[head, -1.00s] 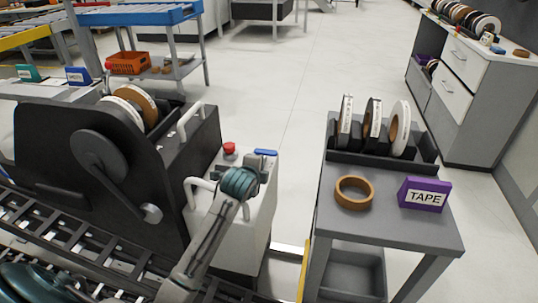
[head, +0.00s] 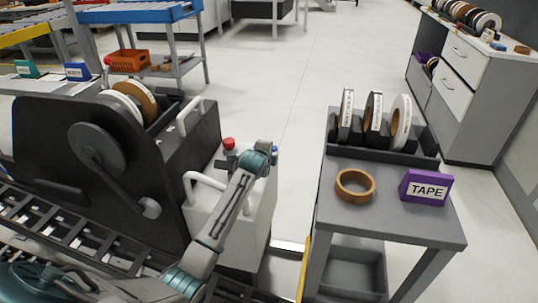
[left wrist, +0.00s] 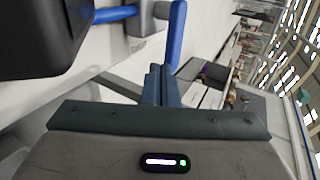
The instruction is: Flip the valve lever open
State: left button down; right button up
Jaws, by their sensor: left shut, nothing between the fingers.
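The blue valve lever (left wrist: 177,32) stands as an upright bar in the left wrist view, beside a grey block (left wrist: 146,20) with a blue pipe (left wrist: 115,14). In the head view only a small blue part (head: 275,152) shows past my wrist, on top of the white cabinet (head: 258,218). My left gripper (left wrist: 162,70) is shut and empty. Its fingertips are at the lower part of the lever, close to it; I cannot tell if they touch. In the head view my left wrist hides the fingers. My right gripper is not in view.
A red button (head: 229,143) and a white handle (head: 203,185) are close to my left arm. The black machine (head: 90,160) stands to the left. A grey cart (head: 385,215) with tape rolls stands to the right, with a floor gap between.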

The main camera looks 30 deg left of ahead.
pick_arm(q)
jog(key=shift+w+a, duration=0.15)
jog(key=shift+w, duration=0.55)
jog(key=shift+w+n+y, duration=0.15)
jog(key=shift+n+y, duration=0.25)
jog(key=shift+y, duration=0.1)
